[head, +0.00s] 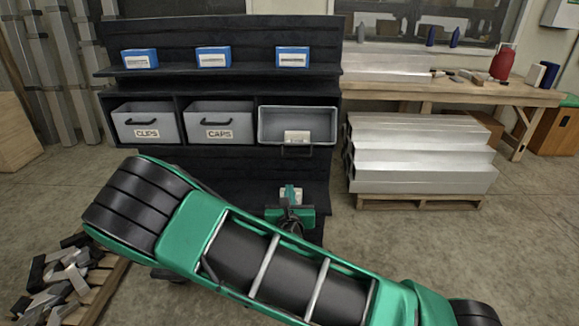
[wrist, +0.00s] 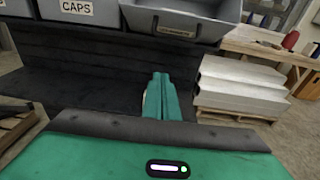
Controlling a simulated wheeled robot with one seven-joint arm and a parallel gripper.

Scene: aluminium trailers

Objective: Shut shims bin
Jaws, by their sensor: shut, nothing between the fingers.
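The right-hand bin (head: 328,126) in the dark shelf unit stands out from its slot, with its grey interior showing; its label is too small to read. Its front handle (head: 296,151) hangs below the label. In the wrist view the same bin (wrist: 222,14) juts out at the top, cut off by the frame edge. My gripper (head: 290,190) is below the bin's front and apart from it. In the wrist view my gripper's green fingers (wrist: 160,82) are together with nothing between them, pointing at the dark lower panel.
The CLIPS bin (head: 146,125) and CAPS bin (head: 219,124) sit in their slots to the left. Blue boxes (head: 213,57) line the upper shelf. Stacked aluminium profiles (head: 420,155) on a pallet stand at right, below a workbench (head: 455,92). A scrap pile (head: 62,275) lies at lower left.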

